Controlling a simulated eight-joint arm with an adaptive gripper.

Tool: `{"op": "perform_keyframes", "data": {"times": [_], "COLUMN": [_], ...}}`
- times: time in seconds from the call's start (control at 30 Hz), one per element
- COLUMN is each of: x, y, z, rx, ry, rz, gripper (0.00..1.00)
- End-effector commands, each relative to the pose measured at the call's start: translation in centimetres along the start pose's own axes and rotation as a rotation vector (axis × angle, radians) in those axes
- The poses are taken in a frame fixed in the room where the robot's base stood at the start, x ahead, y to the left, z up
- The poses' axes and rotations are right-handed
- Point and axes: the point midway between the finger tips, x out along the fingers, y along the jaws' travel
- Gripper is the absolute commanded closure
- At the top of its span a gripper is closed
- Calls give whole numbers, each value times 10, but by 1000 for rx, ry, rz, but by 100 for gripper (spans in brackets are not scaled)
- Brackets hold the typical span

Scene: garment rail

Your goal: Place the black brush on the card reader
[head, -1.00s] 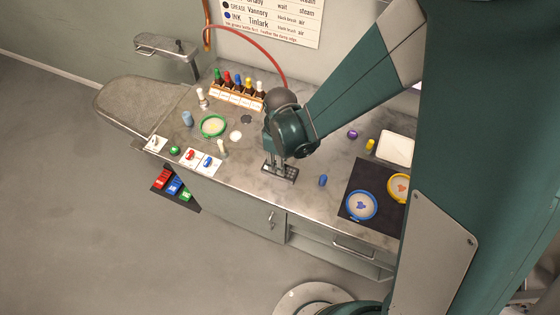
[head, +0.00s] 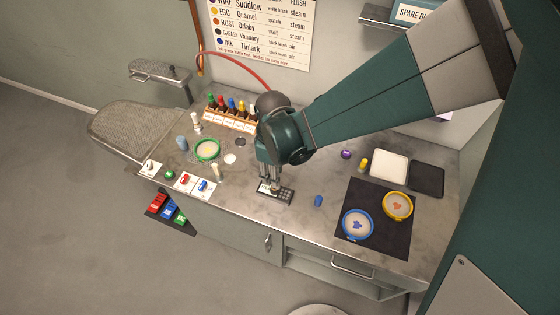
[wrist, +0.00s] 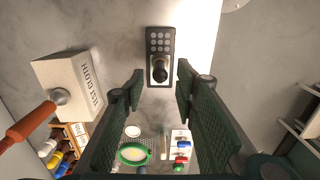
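The card reader (head: 286,193) is a dark keypad unit lying on the grey counter near its front edge. It also shows in the wrist view (wrist: 160,36), with pale round keys and a light patch at its near end. A dark, round-topped object, apparently the black brush (wrist: 160,69), stands over that light patch, seen nearly end-on. Its contact with the reader is hidden. My gripper (head: 268,184) is over the reader's left end. In the wrist view my gripper (wrist: 161,92) has its fingers wide apart, with clear gaps on both sides of the dark object.
A blue cylinder (head: 318,201) stands right of the reader. A dark mat (head: 372,250) holds two rimmed dishes. A green-rimmed dish (head: 207,149), rack of bottles (head: 230,120) and red and blue switches stand left. In the wrist view, a labelled block (wrist: 68,82) is at left.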

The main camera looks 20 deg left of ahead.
Motion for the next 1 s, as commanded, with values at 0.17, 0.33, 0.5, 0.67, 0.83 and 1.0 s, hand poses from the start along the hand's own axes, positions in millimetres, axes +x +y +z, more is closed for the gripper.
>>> {"op": "perform_keyframes", "data": {"times": [0.17, 0.33, 0.5, 0.67, 0.83, 1.0], "x": [-20, -37, -49, -54, -55, -55], "y": [0, 0, 0, 0, 0, 0], "z": [0, 0, 0, 0, 0, 0], "rx": [0, 0, 0, 0, 0, 0], "ry": [0, 0, 0, 0, 0, 0], "rz": [0, 0, 0, 0, 0, 0], "gripper": [70, 70, 70, 70, 70, 70]}}
